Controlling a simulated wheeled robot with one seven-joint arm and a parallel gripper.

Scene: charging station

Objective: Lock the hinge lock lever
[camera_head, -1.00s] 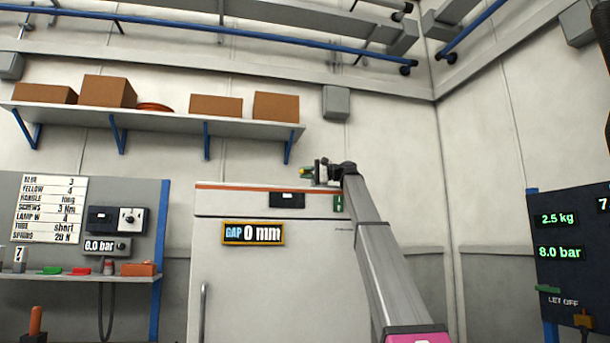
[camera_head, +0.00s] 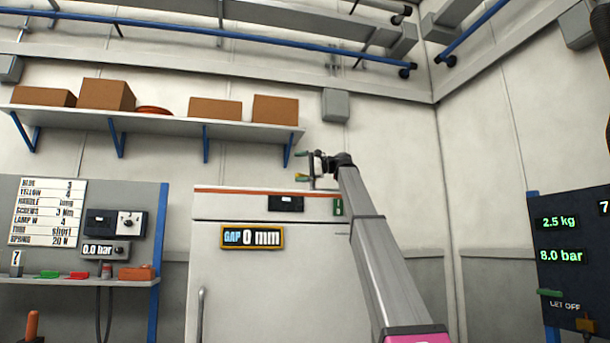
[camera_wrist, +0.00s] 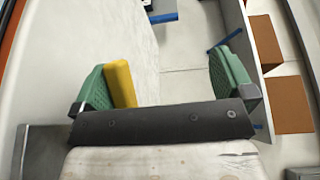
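My gripper (camera_head: 303,166) is at the top of the white cabinet (camera_head: 270,290), near its upper right part. In the wrist view my gripper (camera_wrist: 170,88) is open, with its two green-padded fingers wide apart. A short yellow bar (camera_wrist: 121,84), which looks like the lever's handle, stands between the fingers, right against or very near the left finger. I cannot tell whether they touch. The right finger is clear of it. In the head view the lever is too small to make out its position, and the hinge is not clearly visible.
A display on the cabinet (camera_head: 252,237) reads GAP 0 mm. A shelf (camera_head: 180,121) with brown boxes (camera_head: 275,109) is on the wall at upper left. A dark panel (camera_head: 565,270) with green readouts stands at right. The wall right of my arm is clear.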

